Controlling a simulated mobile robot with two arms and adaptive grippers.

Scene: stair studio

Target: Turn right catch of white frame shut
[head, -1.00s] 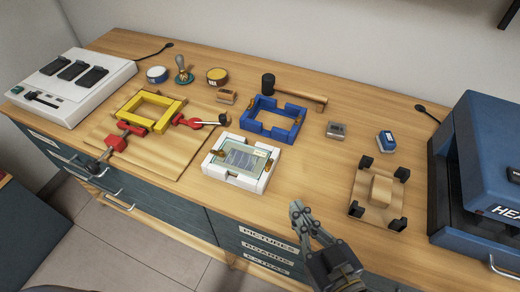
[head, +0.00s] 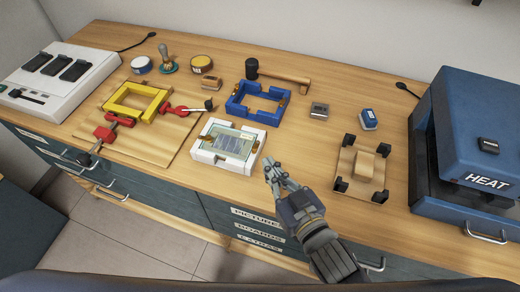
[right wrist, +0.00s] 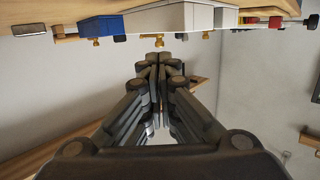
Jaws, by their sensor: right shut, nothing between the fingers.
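The white frame (head: 200,155) lies flat on the bench with a clear pane over a printed picture in it. Its right catch (head: 253,148) is a small brass piece at the right side; its exact angle is too small to tell. My right gripper (head: 269,167) has its fingertips together and empty, just off the frame's right front corner. In the right wrist view, the fingertips (right wrist: 159,66) are closed, and the white frame (right wrist: 190,17) shows upside down beyond them with small brass pieces on it. My left gripper is out of view.
A blue frame (head: 236,106) stands behind the white one, with a mallet (head: 280,77) beyond it. A yellow frame (head: 115,107) with red clamps is at left. A wooden block fixture (head: 348,187) and blue heat press (head: 455,130) are at right.

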